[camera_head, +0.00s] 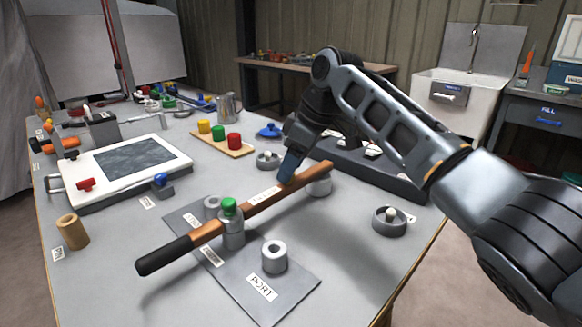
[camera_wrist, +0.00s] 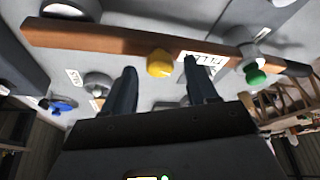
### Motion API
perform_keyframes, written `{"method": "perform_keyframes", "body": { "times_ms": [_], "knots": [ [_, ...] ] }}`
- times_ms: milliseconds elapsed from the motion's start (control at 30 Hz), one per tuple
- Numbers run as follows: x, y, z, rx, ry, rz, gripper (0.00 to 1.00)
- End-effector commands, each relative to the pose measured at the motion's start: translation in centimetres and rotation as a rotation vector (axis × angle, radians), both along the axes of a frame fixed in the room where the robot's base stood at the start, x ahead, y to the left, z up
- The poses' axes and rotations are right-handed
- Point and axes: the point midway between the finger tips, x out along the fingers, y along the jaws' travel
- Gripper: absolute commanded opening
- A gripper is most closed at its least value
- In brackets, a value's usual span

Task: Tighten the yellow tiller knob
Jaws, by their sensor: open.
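The tiller (camera_head: 262,201) is a wooden bar with a black grip at its near end, resting across grey posts. It also crosses the wrist view (camera_wrist: 110,40). The yellow tiller knob (camera_wrist: 160,63) shows in the wrist view at the bar's edge, beside its white label. In the head view the knob is hidden by my gripper. My gripper (camera_head: 287,178) is over the bar's middle; in the wrist view its open fingers (camera_wrist: 160,75) stand either side of the knob, with gaps visible. A green knob (camera_head: 229,207) sits on the bar nearer the grip, also in the wrist view (camera_wrist: 256,76).
A grey mat (camera_head: 290,290) marked PORT lies under the bar, with a grey ring post (camera_head: 274,257) on it. A wooden board (camera_head: 238,149) with coloured cylinders and a white framed panel (camera_head: 90,195) are farther left.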

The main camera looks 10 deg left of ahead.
Motion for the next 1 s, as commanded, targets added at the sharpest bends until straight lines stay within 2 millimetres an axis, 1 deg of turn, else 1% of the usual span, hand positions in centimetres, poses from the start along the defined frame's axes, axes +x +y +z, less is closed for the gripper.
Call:
{"method": "perform_keyframes", "body": {
  "times_ms": [133, 367, 467, 933, 1000],
  "knots": [
    [0.06, 0.32, -0.72, 0.001, 0.0, 0.0, 0.58],
    [0.07, 0.34, -0.79, 0.001, -0.001, 0.0, 0.58],
    [0.07, 0.34, -0.78, 0.001, -0.001, 0.0, 0.5],
    [0.07, 0.32, -0.75, 0.001, 0.0, 0.0, 0.05],
    [0.06, 0.32, -0.74, 0.001, 0.0, 0.0, 0.03]
  ]
}}
